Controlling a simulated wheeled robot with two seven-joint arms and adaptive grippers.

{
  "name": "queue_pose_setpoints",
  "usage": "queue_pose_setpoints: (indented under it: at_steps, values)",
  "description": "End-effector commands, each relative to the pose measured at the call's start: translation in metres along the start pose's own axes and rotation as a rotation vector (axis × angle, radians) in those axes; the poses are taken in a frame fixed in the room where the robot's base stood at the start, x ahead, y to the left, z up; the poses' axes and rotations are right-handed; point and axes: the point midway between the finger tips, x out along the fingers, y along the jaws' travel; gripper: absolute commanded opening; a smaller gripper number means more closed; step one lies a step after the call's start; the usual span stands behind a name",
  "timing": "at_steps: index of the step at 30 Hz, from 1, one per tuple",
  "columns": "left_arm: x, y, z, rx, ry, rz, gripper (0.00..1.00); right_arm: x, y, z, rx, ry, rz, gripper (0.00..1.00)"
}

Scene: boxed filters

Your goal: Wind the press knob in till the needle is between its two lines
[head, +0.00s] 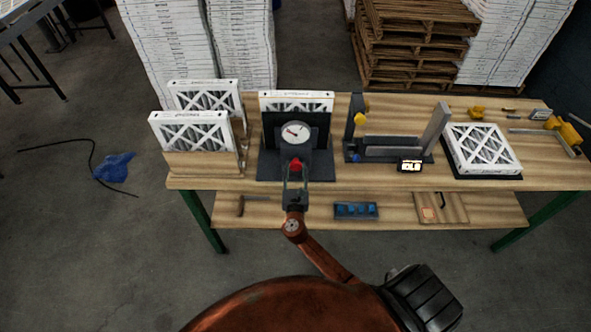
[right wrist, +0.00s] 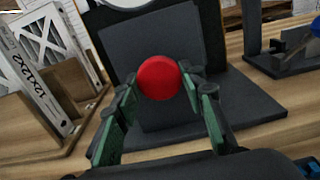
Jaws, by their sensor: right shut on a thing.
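The press (head: 266,160) stands on the workbench with a dark upright plate and a boxed filter (head: 297,95) behind it. Its round white dial (head: 295,133) faces me; a red needle shows, but its two lines are too small to make out. The red press knob (right wrist: 159,78) is below the dial, and it also shows in the head view (head: 295,164). My right gripper (right wrist: 158,88) is shut on the knob, with a green-padded finger at each side. It also shows in the head view (head: 295,172). My left gripper is not in view.
Boxed filters stand in a wooden rack (head: 200,164) left of the press. A dark fixture (head: 390,152) with a lit display (head: 410,165) stands to the right, then a flat filter (head: 482,148).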

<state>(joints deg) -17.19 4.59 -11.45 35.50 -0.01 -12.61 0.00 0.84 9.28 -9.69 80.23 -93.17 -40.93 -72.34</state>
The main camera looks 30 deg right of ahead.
Motion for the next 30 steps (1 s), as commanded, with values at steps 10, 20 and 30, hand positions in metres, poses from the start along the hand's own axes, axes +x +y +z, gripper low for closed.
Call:
queue_pose_setpoints:
  at_steps: [10, 20, 30]
  values:
    - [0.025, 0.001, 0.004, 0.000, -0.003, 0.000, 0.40, 0.000, 0.001, -0.003, 0.195, -0.001, 0.001, 0.12]
    - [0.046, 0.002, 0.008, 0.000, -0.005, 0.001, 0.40, 0.000, 0.001, -0.003, 0.414, 0.000, 0.001, 0.12]
    - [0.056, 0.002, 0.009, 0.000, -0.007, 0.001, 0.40, 0.000, 0.002, -0.001, 0.524, 0.001, 0.000, 0.12]
